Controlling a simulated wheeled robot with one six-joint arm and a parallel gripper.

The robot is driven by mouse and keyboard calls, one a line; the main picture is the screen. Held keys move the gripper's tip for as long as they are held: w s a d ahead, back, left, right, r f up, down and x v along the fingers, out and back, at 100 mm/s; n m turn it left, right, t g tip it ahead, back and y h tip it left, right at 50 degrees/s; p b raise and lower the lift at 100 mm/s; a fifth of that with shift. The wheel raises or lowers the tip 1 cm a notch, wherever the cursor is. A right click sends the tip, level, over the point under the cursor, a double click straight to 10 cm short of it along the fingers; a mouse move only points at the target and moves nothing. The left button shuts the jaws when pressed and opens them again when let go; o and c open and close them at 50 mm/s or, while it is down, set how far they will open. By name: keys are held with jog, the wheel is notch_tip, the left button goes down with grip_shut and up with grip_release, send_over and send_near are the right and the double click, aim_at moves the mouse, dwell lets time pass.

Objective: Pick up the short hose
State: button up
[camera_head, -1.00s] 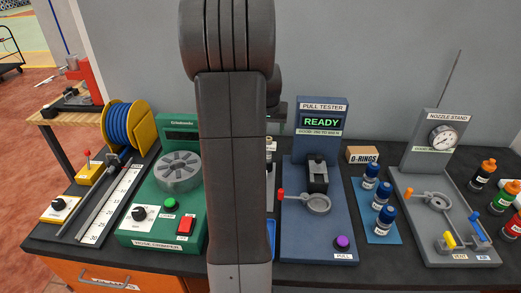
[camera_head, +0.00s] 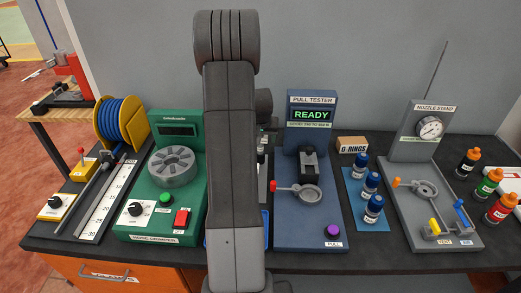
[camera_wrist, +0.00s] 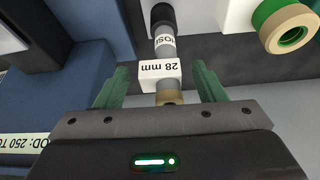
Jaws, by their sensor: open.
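In the wrist view, my gripper (camera_wrist: 160,90) is open, with its two green fingers apart. Between and beyond them is a grey cylindrical piece (camera_wrist: 165,48) with a black round end and a partly readable label starting "HOS". A white tag (camera_wrist: 160,69) reading "28 mm" and a tan ring (camera_wrist: 168,97) line up with it. I cannot tell whether this is the short hose or a stand for it.
The green hose crimper (camera_head: 190,208) stands left of my arm, and the blue pull tester (camera_head: 315,235), reading READY, stands close on the right. Farther out are a blue hose reel (camera_head: 121,122), blue bottles (camera_head: 371,184) and the grey nozzle stand (camera_head: 410,215).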

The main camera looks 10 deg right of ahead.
jog(key=shift+x, duration=1.05)
jog(key=shift+c, duration=0.4)
jog(key=shift+r, duration=0.1)
grip_shut()
